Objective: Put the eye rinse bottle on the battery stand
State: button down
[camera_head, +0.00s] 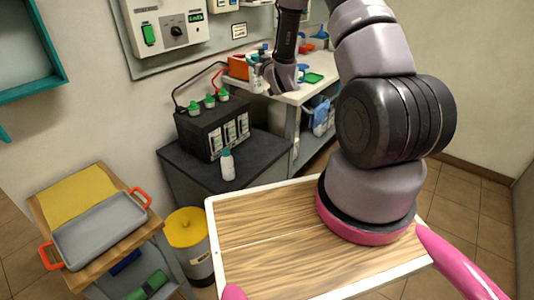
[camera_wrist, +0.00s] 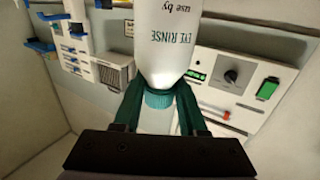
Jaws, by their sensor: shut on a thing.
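The eye rinse bottle (camera_wrist: 168,45) is white with dark lettering and a teal cap (camera_wrist: 158,99). In the wrist view its neck end lies between the two green fingers of my gripper (camera_wrist: 158,92), which is shut on it. Its far end runs out of the frame. In the head view my gripper (camera_head: 264,74) is at the near end of the bench, and the held bottle is hard to pick out there. The battery stand (camera_head: 260,157) is dark, with a black battery (camera_head: 207,131) on it. A white bottle with a green cap (camera_head: 228,165) stands upright near its front edge; its label is unreadable.
The bench (camera_head: 300,95) holds an orange box and several small items close to my gripper. A yellow-lidded bin (camera_head: 186,228) and a cart with a grey tray (camera_head: 100,230) stand left. The stand's right part is clear.

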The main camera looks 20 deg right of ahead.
aim_at(253, 82)
jog(key=shift+n+y, duration=0.5)
jog(key=shift+y, duration=0.3)
jog(key=f, duration=0.6)
jog(key=a+f, duration=0.1)
jog(key=f, duration=0.2)
jog(key=shift+w, duration=0.25)
jog(key=s+a+f+y, duration=0.1)
jog(key=a+f, duration=0.1)
jog(key=f, duration=0.9)
jog(key=s+a+f+n+g+y, duration=0.1)
jog(key=s+a+f, duration=0.1)
jog(key=f, duration=1)
jog(key=shift+a+f+n+y, duration=0.15)
jog(key=shift+n+y, duration=0.15)
jog(key=shift+y, duration=0.1)
jog(key=shift+c, duration=2.3)
grip_release()
jog(key=shift+f, duration=0.15)
jog(key=v, duration=1.2)
